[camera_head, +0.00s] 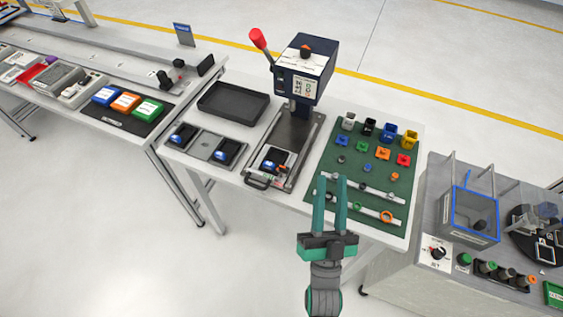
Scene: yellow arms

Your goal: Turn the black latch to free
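My gripper (330,184) has two green fingers that stand apart with nothing between them. A dark knob with a red mark (437,253) sits on a white labelled plate on the grey bench at right; the label is too small to read fully. It is well to the right of my gripper. Small black parts (164,80) also stand on the rail at the upper left. I cannot tell for sure which black part is the latch.
A press (305,68) with a red-tipped lever stands behind a sliding fixture (298,135). A black tray (233,104) lies left of it. Small coloured parts and two white rails lie on the mat. A blue-edged clear box (470,215) stands on the right bench. A gap separates table and bench.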

